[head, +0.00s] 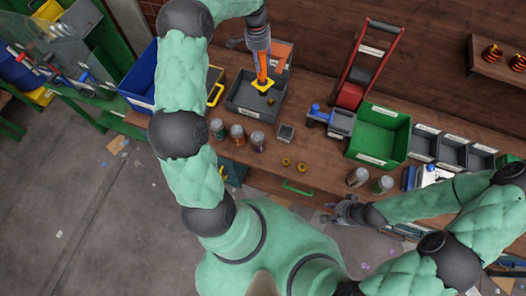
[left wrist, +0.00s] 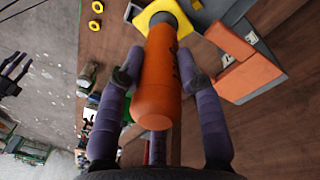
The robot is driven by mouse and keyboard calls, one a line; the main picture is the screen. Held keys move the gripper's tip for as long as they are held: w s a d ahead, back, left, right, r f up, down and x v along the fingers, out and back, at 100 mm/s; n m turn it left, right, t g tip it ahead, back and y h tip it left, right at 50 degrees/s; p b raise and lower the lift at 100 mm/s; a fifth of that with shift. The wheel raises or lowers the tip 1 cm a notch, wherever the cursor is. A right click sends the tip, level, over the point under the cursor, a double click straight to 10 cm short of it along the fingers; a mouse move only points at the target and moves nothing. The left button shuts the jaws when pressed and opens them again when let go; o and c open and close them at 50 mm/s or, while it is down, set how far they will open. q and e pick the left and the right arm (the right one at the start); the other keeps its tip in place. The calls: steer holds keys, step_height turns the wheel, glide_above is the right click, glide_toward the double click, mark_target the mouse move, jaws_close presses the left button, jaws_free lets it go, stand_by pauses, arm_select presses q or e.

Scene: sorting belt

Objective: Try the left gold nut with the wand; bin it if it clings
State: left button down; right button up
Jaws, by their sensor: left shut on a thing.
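My left gripper (head: 262,58) is shut on the orange wand (head: 262,68), which also fills the middle of the left wrist view (left wrist: 158,85). The wand's yellow square end (head: 263,86) is over the grey bin (head: 240,104). A small gold piece (head: 270,101) shows just beside that end; whether it touches the wand or lies in the bin, I cannot tell. Two gold nuts lie on the bench: a left one (head: 286,161) and a right one (head: 302,167). My right gripper (head: 338,212) is open and empty near the bench's front edge.
Several jars (head: 237,134) and a small square device (head: 286,132) stand in front of the grey bin. A green bin (head: 399,136), a red hand truck (head: 371,62) and a blue bin (head: 139,84) are around.

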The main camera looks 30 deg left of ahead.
mark_target(261, 54)
arm_select(q)
steer(key=shift+s+d+r, duration=0.1)
steer(key=shift+s, duration=0.25)
steer(key=shift+r, duration=0.1)
steer(key=shift+r+p, duration=1.45)
steer(key=shift+r, duration=0.95)
steer(key=shift+f, duration=0.1)
